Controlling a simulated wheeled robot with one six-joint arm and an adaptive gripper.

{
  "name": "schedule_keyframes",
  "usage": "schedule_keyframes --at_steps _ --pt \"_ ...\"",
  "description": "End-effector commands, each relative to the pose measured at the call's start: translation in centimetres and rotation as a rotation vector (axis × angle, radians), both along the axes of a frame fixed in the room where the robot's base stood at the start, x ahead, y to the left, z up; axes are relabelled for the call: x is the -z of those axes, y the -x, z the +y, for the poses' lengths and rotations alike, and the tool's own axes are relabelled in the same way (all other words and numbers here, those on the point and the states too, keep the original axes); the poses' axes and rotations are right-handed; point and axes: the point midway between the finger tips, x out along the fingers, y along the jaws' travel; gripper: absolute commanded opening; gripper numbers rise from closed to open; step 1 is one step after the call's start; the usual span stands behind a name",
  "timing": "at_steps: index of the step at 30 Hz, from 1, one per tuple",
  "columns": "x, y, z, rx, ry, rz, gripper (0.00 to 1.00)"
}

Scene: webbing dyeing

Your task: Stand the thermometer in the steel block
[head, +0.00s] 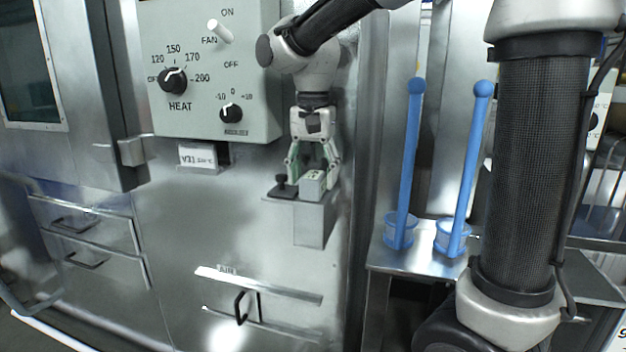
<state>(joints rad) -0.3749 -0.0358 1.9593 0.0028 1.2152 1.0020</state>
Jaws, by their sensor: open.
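My gripper (313,172) is open, pointing down over a small shelf on the front of the steel cabinet. A small light-grey block (312,187) with dark marks on top, apparently the steel block, sits on the shelf between and just below the fingertips. I cannot tell whether the fingers touch it. A small black upright piece with a knobbed top (281,184) stands on a dark plate left of the block. I cannot make out a thermometer for certain. Nothing is clearly held in the fingers.
The shelf (314,226) is small. A control panel (210,70) with knobs juts out above left. A handle bar (258,284) lies below. Two blue ball-ended rods (408,160) (468,165) lean in blue cups on a steel stand (415,261) to the right.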

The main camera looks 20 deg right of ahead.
Motion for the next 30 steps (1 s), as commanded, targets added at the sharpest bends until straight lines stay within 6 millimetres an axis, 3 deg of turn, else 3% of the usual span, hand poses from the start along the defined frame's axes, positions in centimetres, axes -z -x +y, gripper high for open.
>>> schedule_keyframes --at_steps 9,15,30 --pt "-7.2 -0.1 0.0 0.0 -0.002 -0.004 0.62" --pt "-10.0 0.0 0.0 0.0 -0.001 -0.003 0.62" --pt "-10.7 0.0 0.0 0.0 0.0 -0.001 0.62"
